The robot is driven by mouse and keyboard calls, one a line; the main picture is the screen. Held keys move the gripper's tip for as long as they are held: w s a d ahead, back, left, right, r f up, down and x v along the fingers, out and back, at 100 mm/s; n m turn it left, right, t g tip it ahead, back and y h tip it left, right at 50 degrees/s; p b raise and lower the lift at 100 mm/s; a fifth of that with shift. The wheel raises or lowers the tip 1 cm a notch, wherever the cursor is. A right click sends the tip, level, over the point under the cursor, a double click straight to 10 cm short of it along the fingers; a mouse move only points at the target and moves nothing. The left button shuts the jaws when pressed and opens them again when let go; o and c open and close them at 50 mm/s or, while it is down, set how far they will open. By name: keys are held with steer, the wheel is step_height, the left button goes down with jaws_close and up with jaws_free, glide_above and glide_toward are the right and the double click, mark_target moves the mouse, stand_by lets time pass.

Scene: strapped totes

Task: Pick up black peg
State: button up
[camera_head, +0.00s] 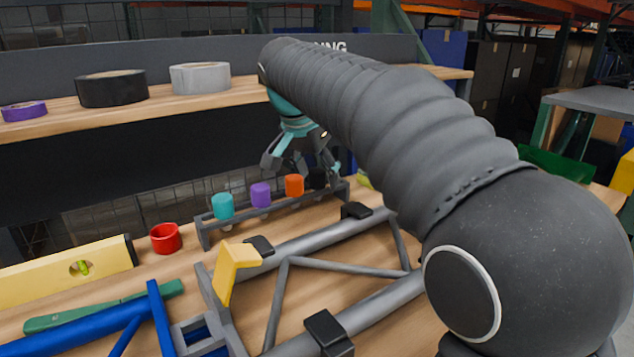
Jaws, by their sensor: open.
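The black peg (317,178) stands in a grey rack (284,205) at the right end of a row of pegs. A teal peg (223,206), a purple peg (261,195) and an orange peg (294,186) stand to its left in the same rack. My gripper (302,170) is open above and behind the right part of the rack, with its fingers pointing down. One finger is close to the black peg, but I cannot tell whether they touch. Part of the black peg is hidden or dark against the background.
A grey tube frame (337,270) with black clamps and a yellow bracket (233,268) lies in front of the rack. A red ring (165,238), a yellow level (66,276) and blue tubing are at left. A shelf (143,106) holding tape rolls runs behind.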

mark_target(317, 170)
jaws_close()
steer(key=shift+r, duration=0.45)
step_height(317, 170, up, 3)
steer(key=shift+r, duration=0.1)
steer(key=s+d+r, duration=0.5)
steer(key=d+r, duration=0.5)
steer(key=r, duration=0.2)
steer(key=shift+s+d, duration=0.15)
steer(key=shift+s, duration=0.1)
